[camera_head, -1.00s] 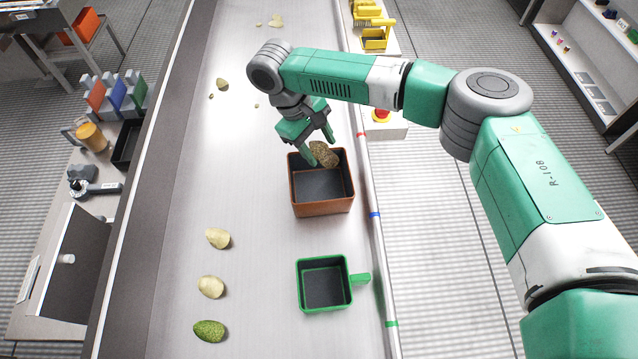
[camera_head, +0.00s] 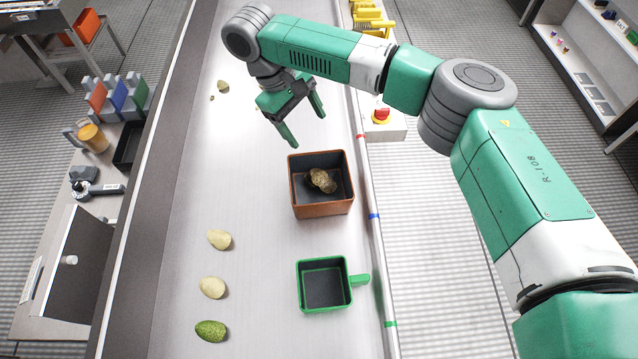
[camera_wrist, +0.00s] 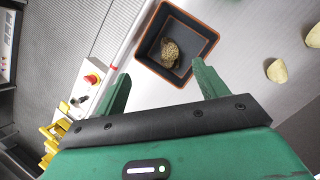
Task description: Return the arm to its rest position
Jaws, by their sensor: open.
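My gripper (camera_head: 308,124) is open and empty above the conveyor, behind the brown-rimmed box in the head view. Its two green fingers also show in the wrist view (camera_wrist: 160,85), spread apart. The box (camera_head: 322,207) has a dark inside and stands on the conveyor; it also shows in the wrist view (camera_wrist: 205,30). A brown, speckled lump (camera_head: 322,180) lies inside the box, and the same lump shows in the wrist view (camera_wrist: 170,52). The fingers are apart from the box and the lump.
A green-rimmed scoop box (camera_head: 325,285) stands nearer on the conveyor (camera_head: 260,240). Two pale chips (camera_head: 219,240) and a green speckled piece (camera_head: 211,331) lie to its left. A red emergency button (camera_head: 381,116) is at the right edge. A side table with racks (camera_head: 115,95) stands left.

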